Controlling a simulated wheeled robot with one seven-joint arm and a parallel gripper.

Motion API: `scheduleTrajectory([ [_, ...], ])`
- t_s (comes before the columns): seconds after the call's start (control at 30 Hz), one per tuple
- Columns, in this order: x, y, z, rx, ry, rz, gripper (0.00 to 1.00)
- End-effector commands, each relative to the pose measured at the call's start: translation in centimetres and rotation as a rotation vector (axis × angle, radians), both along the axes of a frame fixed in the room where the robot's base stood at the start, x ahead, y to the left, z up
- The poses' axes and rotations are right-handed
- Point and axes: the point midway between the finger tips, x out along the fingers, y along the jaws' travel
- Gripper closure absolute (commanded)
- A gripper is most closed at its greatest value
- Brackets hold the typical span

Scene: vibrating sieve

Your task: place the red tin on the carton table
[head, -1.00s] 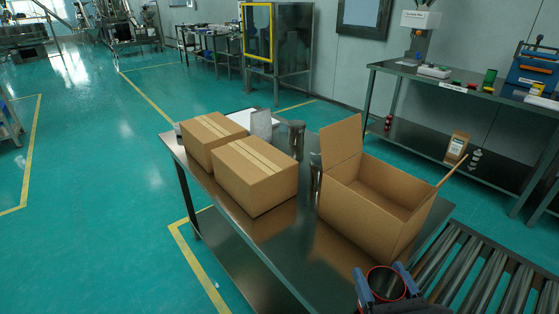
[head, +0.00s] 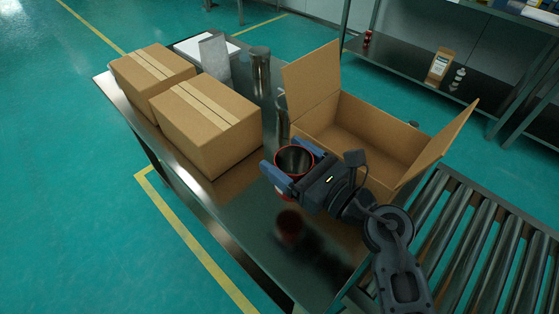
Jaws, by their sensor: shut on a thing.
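The red tin (head: 294,160) is an open-topped cup with a red rim and a dark inside. My gripper (head: 287,164) is shut on it, with a blue finger on either side. The tin hangs upright above the carton table (head: 235,215), a dark shiny metal table. Its red reflection shows in the tabletop below it, apart from the tin. Part of the tin's side is hidden by the fingers.
Two closed cartons (head: 210,125) stand at the left of the table. An open carton (head: 365,130) with raised flaps is close behind my gripper. Metal cylinders (head: 260,72) stand at the back. A roller conveyor (head: 470,240) is at the right. The table's front middle is bare.

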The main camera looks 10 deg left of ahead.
Motion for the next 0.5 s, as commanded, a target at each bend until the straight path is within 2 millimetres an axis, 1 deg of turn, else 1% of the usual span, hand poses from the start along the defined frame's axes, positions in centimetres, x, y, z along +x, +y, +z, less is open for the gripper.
scheduleTrajectory([
  [0.03, 0.0, 0.0, -1.3, 0.001, 0.004, 0.000, 0.58],
  [0.1, 0.0, 0.0, -2.4, 0.002, 0.004, -0.001, 0.58],
  [0.33, 0.0, 0.0, -4.5, 0.001, 0.001, -0.002, 0.58],
  [0.5, 0.0, 0.0, -6.9, 0.000, 0.001, -0.002, 0.58],
])
